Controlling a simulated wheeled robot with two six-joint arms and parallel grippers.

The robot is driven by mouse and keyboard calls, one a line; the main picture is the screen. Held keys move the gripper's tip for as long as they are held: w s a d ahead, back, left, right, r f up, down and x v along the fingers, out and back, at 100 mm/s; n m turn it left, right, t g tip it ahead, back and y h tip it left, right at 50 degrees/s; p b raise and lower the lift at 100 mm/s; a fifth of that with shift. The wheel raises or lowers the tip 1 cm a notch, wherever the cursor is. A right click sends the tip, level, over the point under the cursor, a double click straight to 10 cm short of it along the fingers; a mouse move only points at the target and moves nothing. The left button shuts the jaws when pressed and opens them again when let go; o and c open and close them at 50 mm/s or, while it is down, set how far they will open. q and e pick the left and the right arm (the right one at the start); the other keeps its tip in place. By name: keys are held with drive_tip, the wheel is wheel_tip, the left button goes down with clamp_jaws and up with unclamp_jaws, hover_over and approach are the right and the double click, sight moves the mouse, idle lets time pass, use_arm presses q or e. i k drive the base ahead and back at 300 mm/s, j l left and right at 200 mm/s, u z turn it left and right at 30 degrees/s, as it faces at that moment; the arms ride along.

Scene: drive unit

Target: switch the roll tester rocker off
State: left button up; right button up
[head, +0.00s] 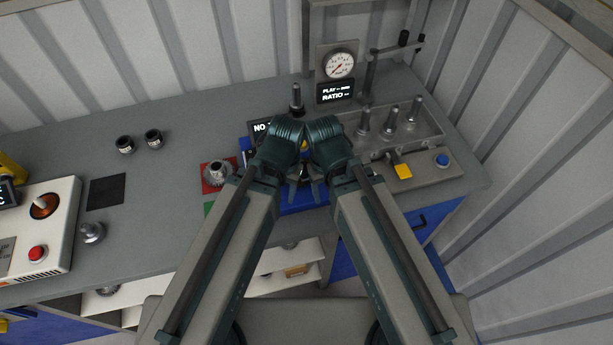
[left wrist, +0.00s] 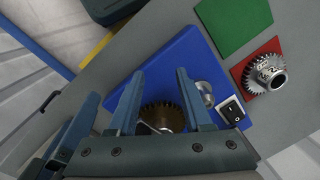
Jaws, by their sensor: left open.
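The black rocker (left wrist: 232,109) sits in a white plate on the edge of the blue tester base (left wrist: 200,58), beside a red mat, in the left wrist view. I cannot tell which side of it is pressed in. My left gripper (left wrist: 160,88) is open, its fingers over the blue base on either side of a brown gear (left wrist: 162,116); the rocker is apart from them, to the right. In the head view the blue base (head: 305,198) shows partly under my left gripper (head: 291,180) and right gripper (head: 316,183), which are close together. The right fingers' opening is unclear.
A metal gear (left wrist: 265,74) stands on the red mat (head: 208,187), close to the rocker. A post (head: 296,98) and a gauge (head: 339,65) stand behind my grippers. A tray with upright pins (head: 437,123) is at right.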

sight(250, 153)
drive_tip(key=k+j, duration=0.65)
drive_tip(key=j, duration=0.2)
